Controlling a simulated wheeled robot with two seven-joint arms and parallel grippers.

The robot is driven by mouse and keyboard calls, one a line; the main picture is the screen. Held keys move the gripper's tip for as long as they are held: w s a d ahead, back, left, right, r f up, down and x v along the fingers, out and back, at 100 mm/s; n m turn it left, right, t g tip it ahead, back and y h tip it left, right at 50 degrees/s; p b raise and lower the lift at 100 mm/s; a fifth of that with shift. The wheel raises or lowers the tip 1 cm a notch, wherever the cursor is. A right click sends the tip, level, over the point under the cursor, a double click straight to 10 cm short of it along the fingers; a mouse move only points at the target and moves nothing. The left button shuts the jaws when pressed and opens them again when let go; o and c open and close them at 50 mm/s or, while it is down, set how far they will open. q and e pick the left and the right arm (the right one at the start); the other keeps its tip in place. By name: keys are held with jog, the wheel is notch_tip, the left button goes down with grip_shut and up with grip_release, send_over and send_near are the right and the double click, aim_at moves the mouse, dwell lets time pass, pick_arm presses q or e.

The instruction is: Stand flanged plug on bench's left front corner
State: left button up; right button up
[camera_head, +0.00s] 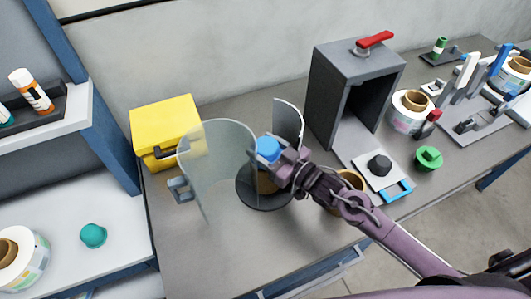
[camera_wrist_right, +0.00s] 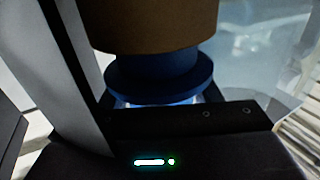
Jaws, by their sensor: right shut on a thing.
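A blue flanged plug (camera_head: 268,149) is at my right gripper (camera_head: 283,167) in the head view, above a round dark base between curved clear guards. My right gripper is shut on it. In the right wrist view the plug's wide blue flange (camera_wrist_right: 160,80) shows close up, with a brown cardboard core (camera_wrist_right: 155,22) against it; I cannot tell how far the plug sits in the core. The grey bench (camera_head: 215,255) is bare towards its left front, near the bottom edge of the head view. My left gripper is not in view.
The clear guard (camera_head: 218,165) stands left of my right gripper. A yellow case (camera_head: 165,128) is at the back left. A dark grey housing (camera_head: 342,85) with a red lever, a label reel (camera_head: 408,112) and a green plug (camera_head: 428,158) are to the right. A teal plug (camera_head: 93,235) sits on the left shelf.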

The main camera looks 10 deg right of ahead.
notch_tip(320, 180, up, 17)
jog(key=b, duration=0.2)
jog(key=s+d+f+m+t+h+b, duration=0.1)
jog(key=s+d+f+m+t+h, duration=0.1)
jog(key=s+d+f+m+h, duration=0.25)
jog(key=s+d+f+m+t+h+b, duration=0.1)
jog(key=d+f+m+t+h+b, duration=0.2)
jog(key=f+h, duration=0.4)
jog(key=s+d+f+g+p, duration=0.1)
jog(key=s+f, duration=0.3)
jog(key=s, duration=0.4)
jog(key=shift+s+y, duration=0.25)
jog(key=shift+y, duration=0.1)
jog(key=shift+r, duration=0.1)
notch_tip(320, 180, up, 16)
jog(key=n+g+y+p, duration=0.35)
jog(key=n+y, duration=0.45)
jog(key=y, duration=0.3)
send_over(265, 144)
jog(key=shift+m+g+b, duration=0.25)
jog(key=shift+b, duration=0.15)
